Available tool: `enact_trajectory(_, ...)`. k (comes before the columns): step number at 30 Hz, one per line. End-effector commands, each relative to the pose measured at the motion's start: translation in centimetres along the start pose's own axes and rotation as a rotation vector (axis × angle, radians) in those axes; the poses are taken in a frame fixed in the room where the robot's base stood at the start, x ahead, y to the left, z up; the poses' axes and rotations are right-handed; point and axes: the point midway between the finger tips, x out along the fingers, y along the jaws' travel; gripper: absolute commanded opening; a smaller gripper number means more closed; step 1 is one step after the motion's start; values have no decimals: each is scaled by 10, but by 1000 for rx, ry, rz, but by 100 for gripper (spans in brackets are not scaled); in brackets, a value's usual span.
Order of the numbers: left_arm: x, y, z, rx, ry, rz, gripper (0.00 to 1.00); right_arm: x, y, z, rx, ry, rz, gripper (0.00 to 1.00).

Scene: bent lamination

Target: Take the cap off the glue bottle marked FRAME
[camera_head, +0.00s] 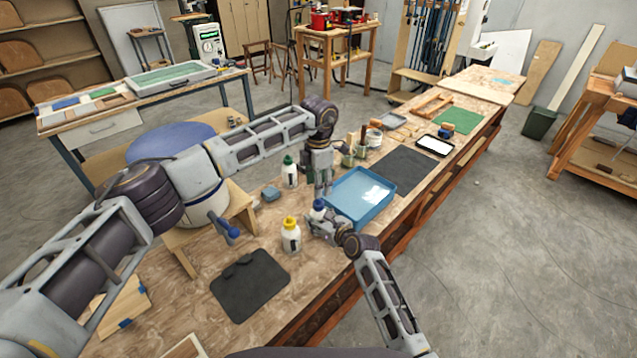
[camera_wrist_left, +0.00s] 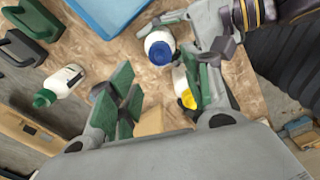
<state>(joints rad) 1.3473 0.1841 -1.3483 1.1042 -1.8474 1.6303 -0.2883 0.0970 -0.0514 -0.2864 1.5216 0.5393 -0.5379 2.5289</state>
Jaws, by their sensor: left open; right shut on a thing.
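A white bottle with a blue cap (camera_head: 318,205) stands at the near left corner of the blue tray. My right gripper (camera_head: 322,226) is shut on it low down; the left wrist view shows this bottle (camera_wrist_left: 160,49) from above, cap on. My left gripper (camera_head: 322,187) hangs open and empty just above the blue cap, pointing down; its green-padded fingers (camera_wrist_left: 165,98) show spread in the left wrist view. A yellow-capped bottle (camera_head: 291,238) and a green-capped bottle (camera_head: 290,173) stand nearby, both capped. I cannot read FRAME on any label.
The blue tray (camera_head: 345,212) lies right of the bottles. Jars and brushes (camera_head: 352,150) stand behind the tray. Bare bench top shows between the yellow-capped bottle and the dark mat.

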Motion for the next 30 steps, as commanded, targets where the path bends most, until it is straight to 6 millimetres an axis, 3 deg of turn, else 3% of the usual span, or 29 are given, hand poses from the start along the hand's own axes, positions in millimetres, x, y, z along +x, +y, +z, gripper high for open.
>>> enact_trajectory(17, 6, 0, 0, 3, 1, -1, 49, 0, 0, 0, 0, 0, 0, 0)
enact_trajectory(30, 49, 0, 0, 2, 1, -2, 49, 0, 0, 0, 0, 0, 0, 0)
